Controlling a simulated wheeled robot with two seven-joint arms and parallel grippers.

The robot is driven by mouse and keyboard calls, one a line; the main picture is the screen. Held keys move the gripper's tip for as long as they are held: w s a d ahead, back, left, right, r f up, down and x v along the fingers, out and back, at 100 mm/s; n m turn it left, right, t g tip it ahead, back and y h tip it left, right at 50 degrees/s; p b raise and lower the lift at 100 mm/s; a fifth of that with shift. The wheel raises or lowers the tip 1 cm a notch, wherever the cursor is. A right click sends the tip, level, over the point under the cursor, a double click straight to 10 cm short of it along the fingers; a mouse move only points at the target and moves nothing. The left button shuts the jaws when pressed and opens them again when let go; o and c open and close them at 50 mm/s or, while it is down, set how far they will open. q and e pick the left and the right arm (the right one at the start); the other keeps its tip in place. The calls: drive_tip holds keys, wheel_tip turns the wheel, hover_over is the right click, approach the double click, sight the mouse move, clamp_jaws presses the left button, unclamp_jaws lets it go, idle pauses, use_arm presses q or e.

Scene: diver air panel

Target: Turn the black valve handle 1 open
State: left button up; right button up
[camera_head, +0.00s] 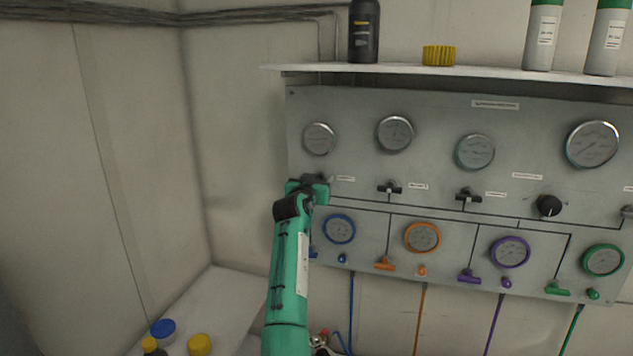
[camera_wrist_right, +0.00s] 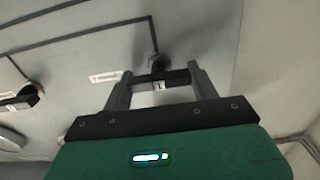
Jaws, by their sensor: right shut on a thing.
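The black valve handle 1 (camera_wrist_right: 163,81) shows in the right wrist view, marked with a "1", between the two fingers of my right gripper (camera_wrist_right: 161,88). The fingers are shut on it. In the head view my right gripper (camera_head: 318,182) is at the left end of the row of black handles on the grey panel (camera_head: 440,107). There my gripper and wrist hide most of handle 1. My left gripper is not in view.
Two more black handles (camera_head: 390,188) (camera_head: 468,195) and a black knob (camera_head: 549,205) sit to the right. Coloured valves, such as an orange one (camera_head: 385,263), sit below. A shelf (camera_head: 430,70) with bottles juts out above. Jars stand on a counter (camera_head: 215,290) at lower left.

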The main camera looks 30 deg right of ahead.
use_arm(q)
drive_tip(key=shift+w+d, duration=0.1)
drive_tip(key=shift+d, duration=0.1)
use_arm(e)
drive_tip(key=shift+n, duration=1.2)
drive_tip(key=n, duration=0.4)
drive_tip(key=n+p, duration=0.1)
drive_tip(key=n, duration=0.3)
drive_tip(key=shift+w, duration=0.1)
use_arm(q)
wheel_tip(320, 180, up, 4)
drive_tip(key=p, duration=0.3)
use_arm(e)
drive_tip(key=n, duration=0.5)
drive_tip(key=shift+n, duration=0.3)
drive_tip(key=shift+f, duration=0.1)
drive_tip(key=o, duration=1)
